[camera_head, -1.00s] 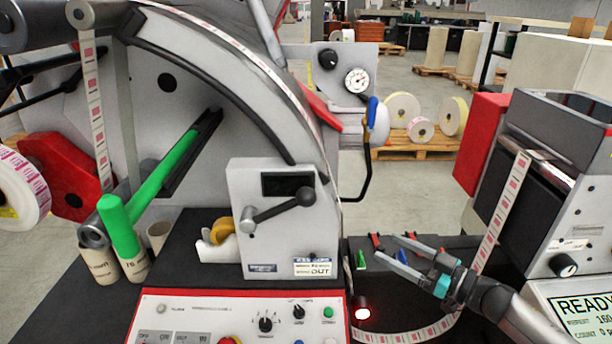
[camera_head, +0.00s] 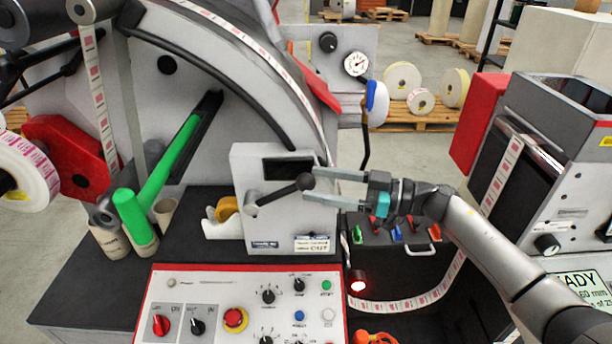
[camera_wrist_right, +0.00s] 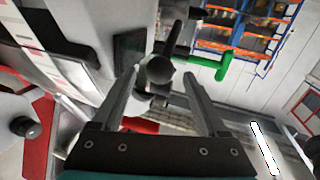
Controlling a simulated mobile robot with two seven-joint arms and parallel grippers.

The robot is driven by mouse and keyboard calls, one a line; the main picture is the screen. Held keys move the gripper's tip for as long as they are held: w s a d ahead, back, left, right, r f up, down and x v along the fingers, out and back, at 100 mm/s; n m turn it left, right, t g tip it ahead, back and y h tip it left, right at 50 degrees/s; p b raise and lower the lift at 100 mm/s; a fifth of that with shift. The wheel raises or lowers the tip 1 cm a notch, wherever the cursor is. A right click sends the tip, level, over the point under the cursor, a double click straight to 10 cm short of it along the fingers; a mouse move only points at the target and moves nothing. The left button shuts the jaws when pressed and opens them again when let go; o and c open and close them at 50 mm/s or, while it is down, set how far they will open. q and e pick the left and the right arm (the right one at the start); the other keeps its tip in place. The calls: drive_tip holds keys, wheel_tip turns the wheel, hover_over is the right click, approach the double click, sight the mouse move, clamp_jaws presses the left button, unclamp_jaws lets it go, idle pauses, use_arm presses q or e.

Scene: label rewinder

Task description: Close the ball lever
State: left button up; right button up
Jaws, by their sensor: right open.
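The ball lever (camera_head: 278,193) is a dark rod with a black ball at its right end, on the front of a grey box (camera_head: 262,228) with a small dark display. It points right and slightly up. My right gripper (camera_head: 308,184) is open, coming from the right, with its fingertips at the black ball. In the right wrist view the black ball (camera_wrist_right: 159,70) shows between the tips of the open fingers (camera_wrist_right: 162,78). I cannot tell whether the fingers touch it. My left gripper is not in view.
Below the box is a control panel (camera_head: 215,313) with knobs and a red button. A green-handled bar (camera_head: 130,215) stands at left. A label strip (camera_head: 420,292) loops under my right arm.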

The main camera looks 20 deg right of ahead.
sight(306, 179)
drive_tip(key=shift+x, duration=1.7)
clamp_jaws()
